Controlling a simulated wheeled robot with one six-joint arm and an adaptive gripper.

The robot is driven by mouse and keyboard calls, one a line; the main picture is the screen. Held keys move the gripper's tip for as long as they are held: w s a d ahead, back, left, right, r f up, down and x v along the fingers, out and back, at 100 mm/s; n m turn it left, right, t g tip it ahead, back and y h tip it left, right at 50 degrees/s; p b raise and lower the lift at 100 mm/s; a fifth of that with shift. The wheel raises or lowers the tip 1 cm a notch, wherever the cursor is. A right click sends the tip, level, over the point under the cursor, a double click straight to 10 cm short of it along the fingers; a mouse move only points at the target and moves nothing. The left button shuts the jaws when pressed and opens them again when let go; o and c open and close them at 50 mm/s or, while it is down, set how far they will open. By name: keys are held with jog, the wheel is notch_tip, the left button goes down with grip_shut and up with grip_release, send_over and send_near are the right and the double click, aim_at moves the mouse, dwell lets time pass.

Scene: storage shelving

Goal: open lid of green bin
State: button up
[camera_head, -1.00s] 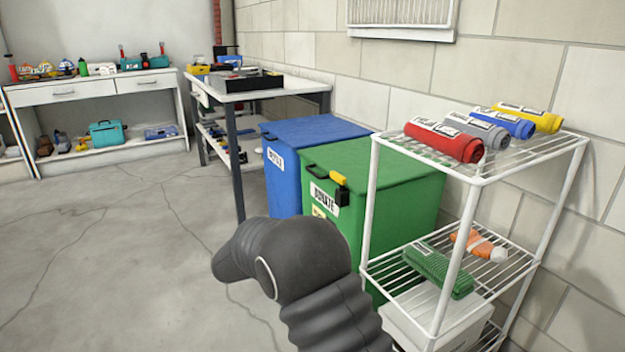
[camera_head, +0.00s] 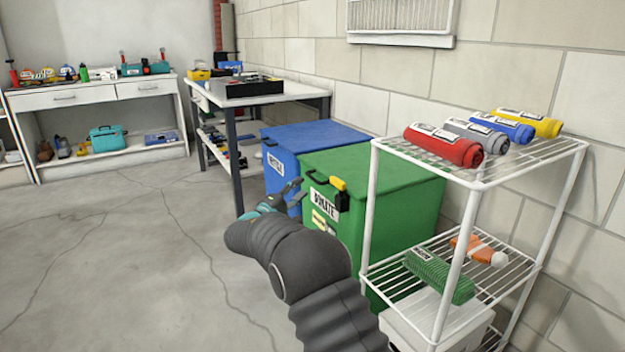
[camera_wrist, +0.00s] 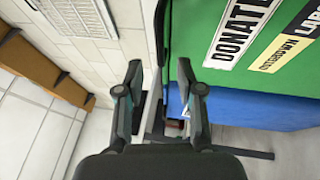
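The green bin (camera_head: 397,215) stands against the block wall, between the blue bin and the wire rack. Its flat green lid (camera_head: 375,167) is closed. A black handle (camera_head: 319,182) and a yellow-and-black latch (camera_head: 340,193) sit at the lid's front edge. My gripper (camera_head: 291,190) is in front of the bins, near the handle, with its fingers apart. In the wrist view my gripper (camera_wrist: 164,85) is open and empty, and the green bin front (camera_wrist: 270,62) with its DONATE label (camera_wrist: 243,30) lies to the right. Whether a finger touches the handle cannot be told.
A blue bin (camera_head: 312,135) stands just behind the green one. A white wire rack (camera_head: 372,215) with rolled cloths stands close on the right. A table (camera_head: 300,92) with tools is behind the bins. The floor (camera_head: 130,260) at left is clear.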

aim_at(312, 178)
jog(key=x, duration=0.7)
jog(key=shift+s, duration=0.1)
jog(key=shift+c, duration=0.2)
grip_shut()
